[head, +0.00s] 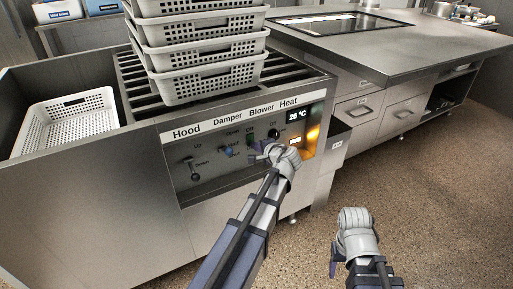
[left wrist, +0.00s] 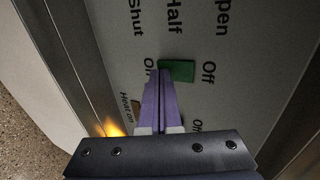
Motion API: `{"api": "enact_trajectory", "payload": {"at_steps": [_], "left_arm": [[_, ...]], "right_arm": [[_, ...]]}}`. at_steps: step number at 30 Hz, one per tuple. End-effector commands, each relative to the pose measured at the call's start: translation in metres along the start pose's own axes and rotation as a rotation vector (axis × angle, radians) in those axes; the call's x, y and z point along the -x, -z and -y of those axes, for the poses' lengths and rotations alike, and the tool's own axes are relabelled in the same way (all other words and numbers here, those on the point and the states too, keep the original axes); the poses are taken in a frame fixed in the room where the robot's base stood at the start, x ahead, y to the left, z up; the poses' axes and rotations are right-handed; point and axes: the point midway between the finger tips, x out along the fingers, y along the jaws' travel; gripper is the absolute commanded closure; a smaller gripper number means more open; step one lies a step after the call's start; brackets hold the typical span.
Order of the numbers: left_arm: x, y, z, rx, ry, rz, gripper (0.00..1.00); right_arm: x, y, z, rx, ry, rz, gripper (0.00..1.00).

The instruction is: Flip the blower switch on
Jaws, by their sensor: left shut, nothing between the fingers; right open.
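The control panel (head: 210,160) carries the labels Hood, Damper, Blower and Heat. The blower switch (head: 250,139) is a small green rocker under the Blower label. In the left wrist view the green switch (left wrist: 178,70) sits between the words On and Off. My left gripper (head: 256,148) is shut and empty, its purple fingertips (left wrist: 159,75) right at the On-side edge of the switch. I cannot tell whether they touch it, or which way the rocker is tipped. My right gripper (head: 333,269) is open and empty, low in front of the machine, away from the panel.
The damper knob (head: 228,152) and hood lever (head: 190,162) are left of the switch. A display (head: 297,115) reads about 26 °C, with an orange glow below. Stacked white baskets (head: 205,55) stand on the rollers above; another basket (head: 70,122) is at left. The floor at right is clear.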

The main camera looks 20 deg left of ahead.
Motion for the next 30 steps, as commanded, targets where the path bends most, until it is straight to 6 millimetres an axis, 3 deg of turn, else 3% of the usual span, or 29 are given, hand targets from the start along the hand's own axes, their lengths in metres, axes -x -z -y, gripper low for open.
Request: {"api": "enact_trajectory", "payload": {"at_steps": [13,30], "left_arm": [[-0.006,0.0,0.001,0.001,0.0,0.002,1.0],[0.0,0.0,0.017,-0.002,0.006,0.002,1.0]], "right_arm": [[-0.002,0.0,0.0,0.0,0.0,0.0,0.39],[0.014,-0.001,-0.001,0.0,0.0,0.0,0.39]]}}
